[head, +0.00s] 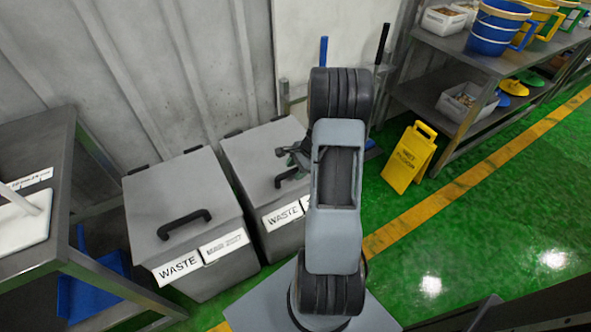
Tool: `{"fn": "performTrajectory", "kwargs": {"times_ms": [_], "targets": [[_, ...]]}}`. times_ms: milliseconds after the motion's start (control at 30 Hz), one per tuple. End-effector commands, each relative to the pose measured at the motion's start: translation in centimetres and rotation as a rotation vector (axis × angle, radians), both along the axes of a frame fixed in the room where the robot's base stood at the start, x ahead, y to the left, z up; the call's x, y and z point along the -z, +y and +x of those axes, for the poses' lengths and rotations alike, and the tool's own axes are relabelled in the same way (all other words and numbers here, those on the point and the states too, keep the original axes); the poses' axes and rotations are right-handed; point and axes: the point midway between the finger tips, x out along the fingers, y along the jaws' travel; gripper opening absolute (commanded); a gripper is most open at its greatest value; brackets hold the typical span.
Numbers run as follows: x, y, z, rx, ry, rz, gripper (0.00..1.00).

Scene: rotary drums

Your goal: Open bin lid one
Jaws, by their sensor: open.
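Two grey waste bins stand side by side against the wall, and both lids are shut. The left bin lid (181,200) has a black handle (184,223) and WASTE labels at its front edge. The right bin lid (254,150) also has a black handle (286,177), partly hidden by my gripper and arm. No number on either lid can be read. My gripper (285,153) is small in view, open and empty, over the right lid close to its handle. Whether it touches the handle cannot be told. My arm hides the right side of the right bin.
A metal table (62,240) stands close on the left of the bins. A yellow wet floor sign (410,157) stands to the right. A metal shelf (458,55) with buckets is at the back right. The green floor (480,220) at right is clear.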

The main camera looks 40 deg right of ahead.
Motion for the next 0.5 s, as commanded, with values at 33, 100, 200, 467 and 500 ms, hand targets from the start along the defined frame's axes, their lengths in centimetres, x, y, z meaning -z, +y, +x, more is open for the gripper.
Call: {"fn": "performTrajectory", "kwargs": {"times_ms": [33, 100, 200, 467, 500], "targets": [[0.08, 0.03, 0.01, 0.0, 0.0, 0.0, 0.51], [0.1, 0.04, 0.03, 0.0, 0.0, 0.0, 0.51], [0.08, 0.03, 0.02, 0.0, 0.0, 0.0, 0.51], [0.05, 0.02, 0.02, 0.0, 0.0, 0.0, 0.32], [0.05, 0.02, 0.02, 0.0, 0.0, 0.0, 0.28]]}}
